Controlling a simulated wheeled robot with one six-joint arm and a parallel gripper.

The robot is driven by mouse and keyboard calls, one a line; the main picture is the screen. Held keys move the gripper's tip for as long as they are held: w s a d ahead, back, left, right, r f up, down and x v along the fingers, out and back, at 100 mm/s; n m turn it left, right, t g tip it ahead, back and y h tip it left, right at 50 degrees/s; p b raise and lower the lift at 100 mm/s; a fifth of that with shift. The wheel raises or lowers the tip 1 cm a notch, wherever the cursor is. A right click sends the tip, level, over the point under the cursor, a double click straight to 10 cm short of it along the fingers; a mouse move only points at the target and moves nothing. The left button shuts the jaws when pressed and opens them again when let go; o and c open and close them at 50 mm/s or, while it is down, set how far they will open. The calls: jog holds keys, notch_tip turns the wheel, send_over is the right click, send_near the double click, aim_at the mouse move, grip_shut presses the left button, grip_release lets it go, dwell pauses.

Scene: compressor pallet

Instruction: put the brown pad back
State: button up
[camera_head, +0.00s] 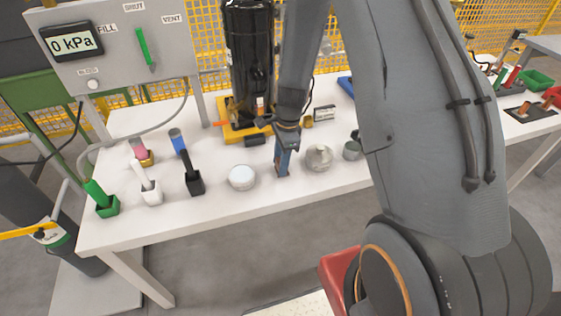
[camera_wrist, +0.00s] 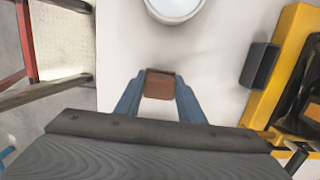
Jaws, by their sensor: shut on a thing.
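My gripper (camera_head: 282,172) points down close over the white table (camera_head: 330,182), between a pale round dish and a glass-like round dish. In the wrist view its two blue fingers (camera_wrist: 159,88) are shut on the brown pad (camera_wrist: 160,84), one on each side of it. The pad is a small brown block. In the head view the fingers hide it, and I cannot tell whether it touches the table.
The pale round dish (camera_head: 242,177) is left of my gripper; the glass-like dish (camera_head: 319,157) is right. Behind stands a black compressor (camera_head: 248,60) on a yellow pallet (camera_head: 232,131), with a small dark box (camera_head: 255,140) at its front. Several coloured-handled tools stand at left.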

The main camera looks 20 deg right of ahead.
jog(key=shift+f, duration=0.1)
jog(key=o, duration=1)
notch_tip(320, 180, up, 12)
jog(key=d+f+b, duration=0.1)
jog(key=b, duration=0.1)
jog(key=s+r+n, duration=0.2)
jog(key=s+n, duration=0.3)
jog(key=n, duration=0.1)
jog(key=s+r+n+h, duration=0.1)
jog(key=s+r+n, duration=0.1)
jog(key=s+n, duration=0.4)
jog(key=s+r+n, duration=0.2)
jog(key=s+n, duration=0.4)
jog(key=shift+s+a+r+t, duration=0.15)
jog(key=shift+a+r+t, duration=0.1)
jog(key=shift+a+t, duration=0.15)
